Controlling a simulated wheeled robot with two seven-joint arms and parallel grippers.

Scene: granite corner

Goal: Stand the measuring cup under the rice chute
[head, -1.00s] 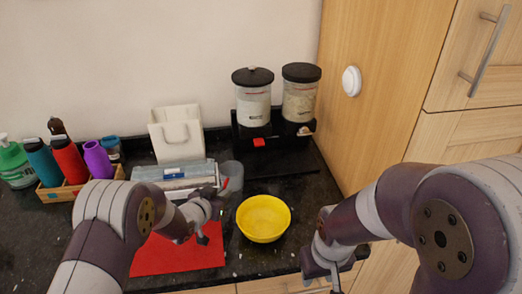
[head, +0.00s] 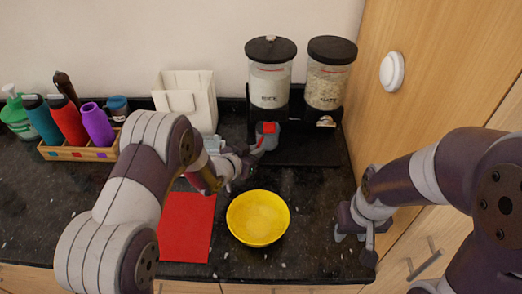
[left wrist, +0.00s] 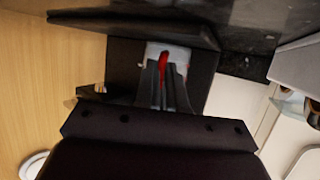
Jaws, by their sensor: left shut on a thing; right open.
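The grey, clear measuring cup (head: 266,142) is at the front of the left dispenser, below the jar labelled rice (head: 270,84). A red part (head: 269,128), apparently the rice chute's lever, shows at the cup's top. My left gripper (head: 257,149) is shut on the cup from the front left. In the left wrist view the fingers (left wrist: 164,88) close around a red strip, apparently its handle, with the pale cup (left wrist: 178,52) beyond. I cannot tell whether the cup touches the black base (head: 310,152). My right gripper (head: 354,236) is open and empty at the right front.
A second jar with oats (head: 328,86) stands right of the rice jar, near the wooden cabinet side (head: 385,120). A yellow bowl (head: 258,218) and a red mat (head: 184,228) lie in front. A white holder (head: 186,100) and a bottle crate (head: 85,153) stand left.

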